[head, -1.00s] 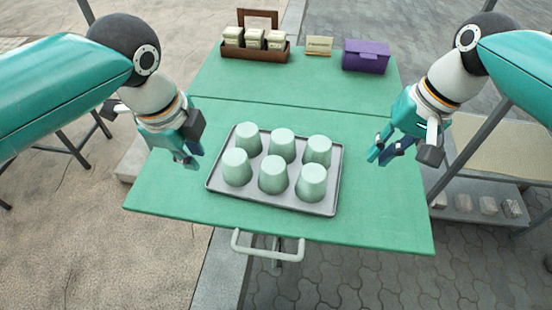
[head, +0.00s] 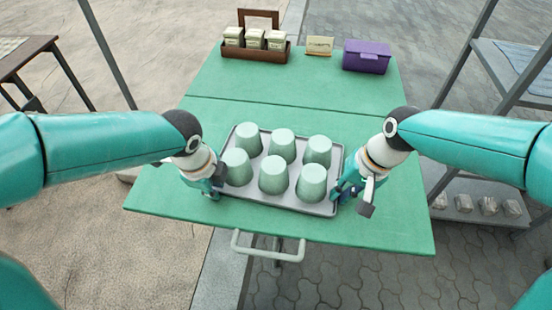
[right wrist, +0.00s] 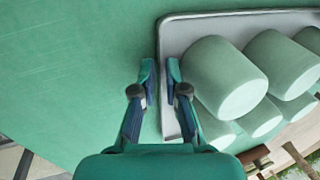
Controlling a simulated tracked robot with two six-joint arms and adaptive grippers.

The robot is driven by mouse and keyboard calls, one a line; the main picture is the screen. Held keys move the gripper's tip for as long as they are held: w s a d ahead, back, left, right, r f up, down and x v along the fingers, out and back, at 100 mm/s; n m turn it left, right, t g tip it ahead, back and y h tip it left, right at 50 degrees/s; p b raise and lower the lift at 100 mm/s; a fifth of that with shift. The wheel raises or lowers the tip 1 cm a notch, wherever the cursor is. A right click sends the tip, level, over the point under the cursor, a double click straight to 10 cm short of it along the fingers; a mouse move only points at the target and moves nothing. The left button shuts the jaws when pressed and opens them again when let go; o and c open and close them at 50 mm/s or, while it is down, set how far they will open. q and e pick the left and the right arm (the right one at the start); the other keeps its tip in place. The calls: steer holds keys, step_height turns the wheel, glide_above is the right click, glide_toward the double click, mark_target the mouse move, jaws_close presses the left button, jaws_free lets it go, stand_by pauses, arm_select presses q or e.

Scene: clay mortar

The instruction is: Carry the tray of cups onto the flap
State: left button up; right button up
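The grey tray (head: 275,203) lies flat on the green table, with several upside-down pale green cups (head: 273,174) in two rows on it. My left gripper (head: 212,192) is at the tray's left end; its fingers are small and partly hidden, so its closure is unclear. My right gripper (head: 338,196) is at the tray's right end. In the right wrist view its fingertips (right wrist: 160,80) are close together on either side of the tray's rim (right wrist: 162,45), one outside over the table and one inside beside a cup (right wrist: 224,78). The flap is not clearly identifiable; a seam crosses the green top.
At the back of the green table (head: 270,85) stand a brown box with several small packets (head: 254,40), a small sign (head: 319,46) and a purple box (head: 367,57). A pale handle (head: 268,252) juts from the front edge. The tabletop between tray and back items is clear.

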arm_select(q)
steer(key=shift+f, duration=0.25)
jaws_close()
steer(key=shift+w+r, duration=0.1)
